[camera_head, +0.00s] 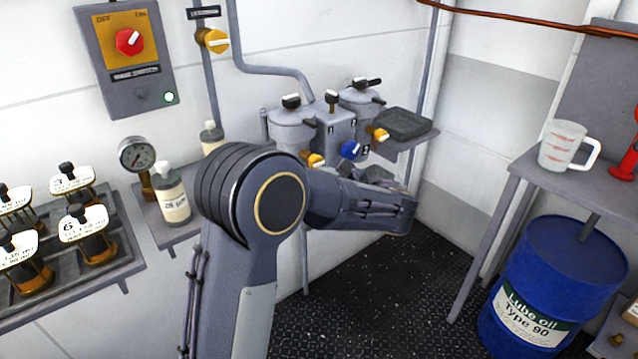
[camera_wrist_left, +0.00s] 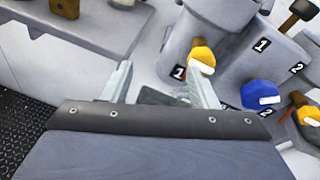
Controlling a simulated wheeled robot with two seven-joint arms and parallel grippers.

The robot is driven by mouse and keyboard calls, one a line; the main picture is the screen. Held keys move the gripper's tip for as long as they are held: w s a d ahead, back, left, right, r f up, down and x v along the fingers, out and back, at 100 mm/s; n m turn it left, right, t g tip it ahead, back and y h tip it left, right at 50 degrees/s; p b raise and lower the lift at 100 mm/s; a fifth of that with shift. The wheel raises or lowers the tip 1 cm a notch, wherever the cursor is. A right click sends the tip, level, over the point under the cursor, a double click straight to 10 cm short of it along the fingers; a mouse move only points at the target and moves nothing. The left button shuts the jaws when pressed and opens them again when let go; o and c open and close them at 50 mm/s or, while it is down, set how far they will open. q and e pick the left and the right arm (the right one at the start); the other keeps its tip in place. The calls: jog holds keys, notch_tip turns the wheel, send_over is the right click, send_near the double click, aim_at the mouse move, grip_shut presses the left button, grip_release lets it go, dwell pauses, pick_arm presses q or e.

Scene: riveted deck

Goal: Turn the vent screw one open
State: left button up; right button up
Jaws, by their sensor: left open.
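A yellow knob with a white pointer (camera_wrist_left: 201,57) sits beside a "1" plate in the left wrist view; in the head view it shows low on the left canister (camera_head: 315,160). I cannot tell whether it or a black-topped fitting is vent screw one. One black-topped fitting stands on the left canister (camera_head: 291,101), another on the middle block (camera_head: 331,97). My left gripper (camera_wrist_left: 160,66) is open, its jaws apart and nothing between them. Its right finger overlaps the lower edge of the yellow knob; contact cannot be told. My right gripper is not in view.
A blue knob (camera_head: 350,150) and another yellow knob (camera_head: 380,134) sit close by to the right. A dark tray (camera_head: 402,124) is on a bracket beside the canisters. A blue drum (camera_head: 560,285) and a shelf with a measuring jug (camera_head: 567,146) stand at right. Floor between is clear.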

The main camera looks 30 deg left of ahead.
aim_at(318, 164)
pick_arm(q)
jog(key=w+d+m+t+y, duration=0.2)
jog(key=w+d, duration=0.1)
jog(key=w, duration=0.1)
jog(key=b+x, duration=0.1)
jog(key=x, duration=0.6)
jog(key=shift+w+a, duration=0.1)
jog(key=shift+a, duration=0.05)
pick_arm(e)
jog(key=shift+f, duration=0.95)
pick_arm(q)
jog(key=c, duration=1)
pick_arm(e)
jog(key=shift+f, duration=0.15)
